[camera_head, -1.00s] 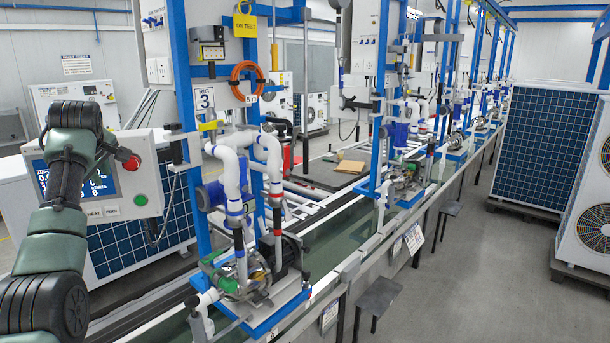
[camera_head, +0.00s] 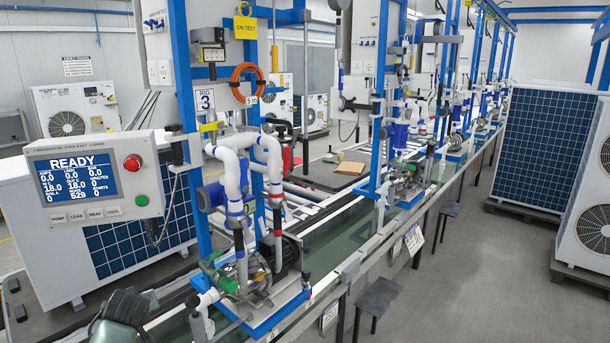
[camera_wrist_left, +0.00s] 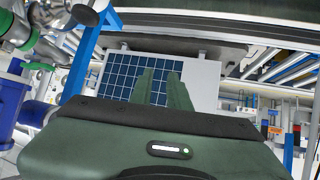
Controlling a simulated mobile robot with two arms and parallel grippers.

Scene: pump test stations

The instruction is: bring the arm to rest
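My left arm (camera_head: 122,312) shows only as a dark green part at the bottom left of the head view, low beside the bench. Its gripper is outside that view. In the left wrist view, the two green fingers of my left gripper (camera_wrist_left: 162,76) stand close together and look shut, with nothing seen held. Behind them is a unit with a blue gridded panel (camera_wrist_left: 115,72). My right arm and gripper are not in view.
A control box (camera_head: 100,183) with a lit "READY" screen and red button stands at the left. The pump station (camera_head: 250,285) with white pipes stands mid-picture on the bench line. A blue post (camera_wrist_left: 95,45) is close in the left wrist view. The aisle floor (camera_head: 450,290) at right has stools.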

